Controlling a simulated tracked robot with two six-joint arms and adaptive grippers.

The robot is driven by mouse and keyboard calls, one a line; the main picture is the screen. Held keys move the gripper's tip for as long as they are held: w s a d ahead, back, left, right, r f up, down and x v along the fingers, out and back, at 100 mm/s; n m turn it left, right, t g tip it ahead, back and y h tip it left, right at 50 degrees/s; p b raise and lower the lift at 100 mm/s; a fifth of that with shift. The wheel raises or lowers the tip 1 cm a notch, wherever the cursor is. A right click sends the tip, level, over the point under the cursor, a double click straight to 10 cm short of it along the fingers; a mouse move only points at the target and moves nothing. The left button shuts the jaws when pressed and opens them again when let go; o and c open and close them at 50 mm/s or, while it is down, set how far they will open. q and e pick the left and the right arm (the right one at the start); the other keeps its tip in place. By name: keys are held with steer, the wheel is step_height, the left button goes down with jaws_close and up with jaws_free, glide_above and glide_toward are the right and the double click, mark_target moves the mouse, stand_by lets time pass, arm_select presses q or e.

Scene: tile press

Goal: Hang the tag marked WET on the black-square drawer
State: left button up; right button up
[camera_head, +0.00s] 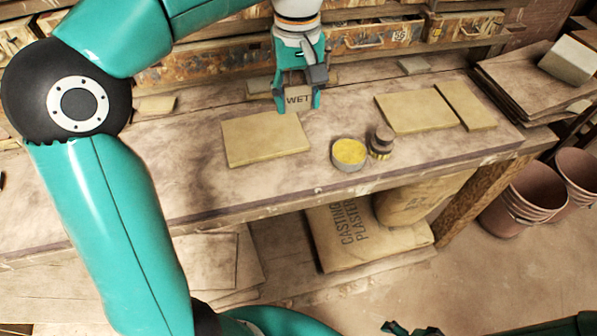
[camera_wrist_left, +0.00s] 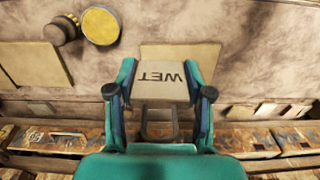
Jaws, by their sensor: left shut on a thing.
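My left gripper (camera_head: 297,98) is shut on the tan tag marked WET (camera_head: 298,97) and holds it above the bench, in front of the drawers. In the left wrist view the tag (camera_wrist_left: 160,80) sits between the two fingers, its lettering upside down, with a loop-like frame (camera_wrist_left: 160,123) below it. A row of worn drawers (camera_head: 372,38) runs along the back; they also show in the left wrist view (camera_wrist_left: 45,140). I cannot make out a black square on any drawer. Part of what looks like my right gripper (camera_head: 411,329) shows at the bottom edge, mostly cut off.
Stacked boards (camera_head: 520,75) stand at the right end. Buckets (camera_head: 530,195) and a plaster sack (camera_head: 350,240) are lower down.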

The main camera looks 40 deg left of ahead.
arm_select(q)
steer(key=b, duration=0.1)
glide_above(297, 175)
step_height(297, 175, down, 15)
steer(key=shift+f, duration=2.3)
steer(key=shift+f, duration=0.15)
steer(key=o, duration=0.5)
steer(key=shift+f, duration=0.1)
steer(key=o, duration=0.4)
steer(key=shift+o, duration=0.2)
steer(key=shift+r, duration=0.2)
